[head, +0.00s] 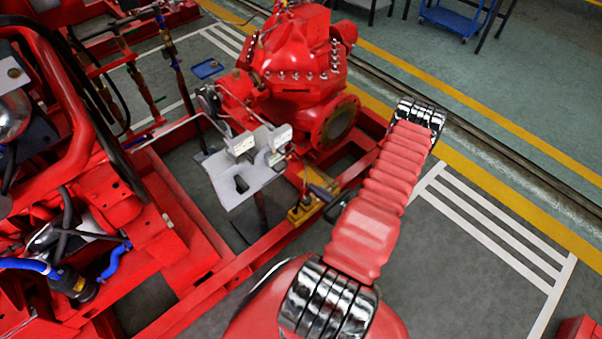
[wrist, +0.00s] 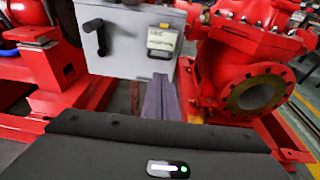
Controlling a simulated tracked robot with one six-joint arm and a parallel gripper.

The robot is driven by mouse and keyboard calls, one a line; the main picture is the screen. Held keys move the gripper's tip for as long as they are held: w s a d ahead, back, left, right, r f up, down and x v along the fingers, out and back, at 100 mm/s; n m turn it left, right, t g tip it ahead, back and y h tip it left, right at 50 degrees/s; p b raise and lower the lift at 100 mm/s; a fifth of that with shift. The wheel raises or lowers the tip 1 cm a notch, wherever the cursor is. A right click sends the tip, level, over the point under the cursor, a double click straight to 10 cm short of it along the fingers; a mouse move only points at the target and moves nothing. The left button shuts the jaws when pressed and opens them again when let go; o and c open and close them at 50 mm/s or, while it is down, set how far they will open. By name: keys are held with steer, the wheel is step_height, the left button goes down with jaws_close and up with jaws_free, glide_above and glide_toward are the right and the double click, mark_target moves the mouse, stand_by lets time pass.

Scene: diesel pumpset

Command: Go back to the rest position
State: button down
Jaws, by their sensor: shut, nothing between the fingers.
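My gripper (wrist: 160,98) shows in the wrist view as a dark, narrow pair of fingers, closed together with nothing between them. In the head view my red arm reaches up the middle right and bends at a chrome-ringed joint. A dark part beside the arm, near the grey panel (head: 245,180), looks like my gripper, partly hidden.
A red pump (head: 298,60) with an open flange (head: 340,122) stands beyond the panel; the flange also shows in the wrist view (wrist: 257,92). Red frame rails (head: 225,275) and engine parts fill the left. Open floor (head: 450,270) lies to the right. A blue cart (head: 450,18) stands far back.

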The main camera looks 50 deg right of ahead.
steer(key=shift+f, duration=0.1)
steer(key=a+n+g+y, duration=0.15)
steer(key=a+y, duration=0.25)
steer(key=a, duration=0.4)
steer(key=s+a+r+n+g+y, duration=0.2)
steer(key=a+r+n+g+y, duration=0.6)
steer(key=a+r+n, duration=0.4)
steer(key=a+r+n+h, duration=0.3)
steer(key=a+r+n, duration=0.2)
steer(key=r, duration=0.7)
steer(key=s+a+r+n+h, duration=0.1)
steer(key=a+r+n+h, duration=0.3)
steer(key=r+n, duration=0.6)
steer(key=a+r+n+h, duration=0.3)
steer(key=a+r+n, duration=0.4)
steer(key=r, duration=0.7)
steer(key=shift+s+a+r+n+h, duration=0.2)
steer(key=shift+a+r+n+h, duration=0.15)
steer(key=shift+n, duration=0.4)
